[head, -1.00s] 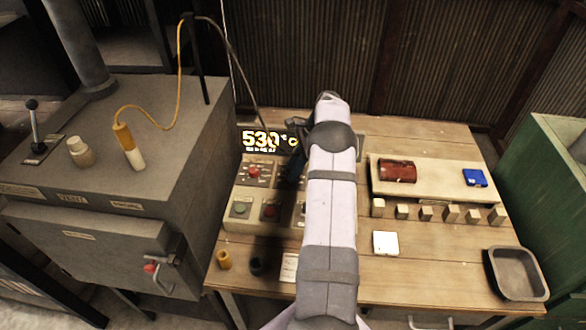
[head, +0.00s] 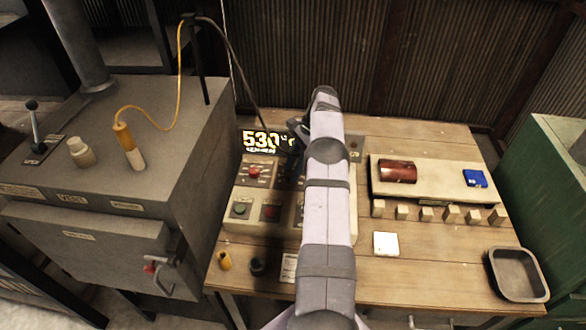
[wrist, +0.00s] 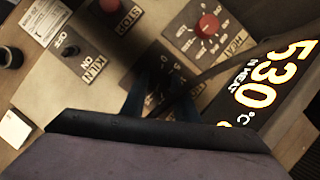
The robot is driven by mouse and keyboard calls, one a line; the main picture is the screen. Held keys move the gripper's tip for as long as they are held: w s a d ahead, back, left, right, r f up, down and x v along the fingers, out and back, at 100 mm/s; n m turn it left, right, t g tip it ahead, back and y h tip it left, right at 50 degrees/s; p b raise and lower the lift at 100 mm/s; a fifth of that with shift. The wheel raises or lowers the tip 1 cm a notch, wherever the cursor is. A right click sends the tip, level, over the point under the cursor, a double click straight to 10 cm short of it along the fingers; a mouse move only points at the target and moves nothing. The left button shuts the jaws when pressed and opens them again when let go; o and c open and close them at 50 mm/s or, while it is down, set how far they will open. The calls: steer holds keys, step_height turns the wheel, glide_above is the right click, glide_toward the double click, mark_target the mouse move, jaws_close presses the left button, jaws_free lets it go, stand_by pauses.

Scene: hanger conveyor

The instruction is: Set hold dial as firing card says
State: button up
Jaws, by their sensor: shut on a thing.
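The kiln (head: 100,150) stands close at the left with a lever on top. A red stop button (head: 269,212) and a kiln on/off switch (wrist: 70,48) are near the fingers. A board with a red cylinder (head: 398,172) and a blue block is at the right. A grey tray (head: 518,274) is front right.

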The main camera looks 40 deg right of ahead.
steer(key=o, duration=1.1)
steer(key=shift+c, duration=0.2)
steer(key=shift+r, duration=0.15)
step_height(320, 180, up, 10)
